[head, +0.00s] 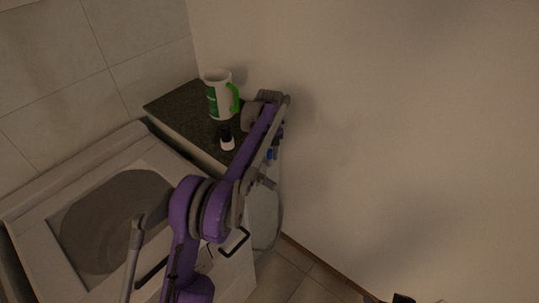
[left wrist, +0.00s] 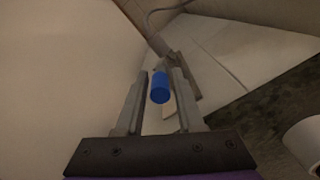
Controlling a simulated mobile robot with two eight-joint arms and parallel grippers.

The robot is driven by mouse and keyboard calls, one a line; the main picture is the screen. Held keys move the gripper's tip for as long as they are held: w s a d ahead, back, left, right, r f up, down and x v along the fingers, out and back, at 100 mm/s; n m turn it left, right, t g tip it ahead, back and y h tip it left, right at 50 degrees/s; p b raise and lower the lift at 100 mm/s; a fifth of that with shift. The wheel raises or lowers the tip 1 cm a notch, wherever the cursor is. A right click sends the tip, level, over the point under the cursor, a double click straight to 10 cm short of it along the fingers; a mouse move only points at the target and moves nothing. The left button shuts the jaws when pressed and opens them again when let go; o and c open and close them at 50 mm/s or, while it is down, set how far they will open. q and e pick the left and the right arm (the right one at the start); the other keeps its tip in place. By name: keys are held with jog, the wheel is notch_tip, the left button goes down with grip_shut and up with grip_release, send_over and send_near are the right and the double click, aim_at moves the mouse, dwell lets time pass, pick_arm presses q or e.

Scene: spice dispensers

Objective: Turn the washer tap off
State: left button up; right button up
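The washer tap has a blue handle (left wrist: 160,88) on a grey metal body with a pale hose, seen in the left wrist view. In the head view a small blue part (head: 269,154) of it shows by the wall, mostly hidden behind my left arm. My left gripper (left wrist: 161,76) is open, with one finger on each side of the blue handle. I cannot tell whether either finger touches it. In the head view the fingertips are largely hidden by the arm. My right gripper is not clearly seen.
A dark stone counter (head: 180,110) beside the tap holds a white mug (head: 217,100) with a green handle and a small black-and-white dispenser (head: 227,140). A white appliance (head: 35,205) with a dark top panel stands at left. The wall is close at right; floor is clear below.

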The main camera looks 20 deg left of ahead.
pick_arm(q)
grip_shut()
dwell(1.1)
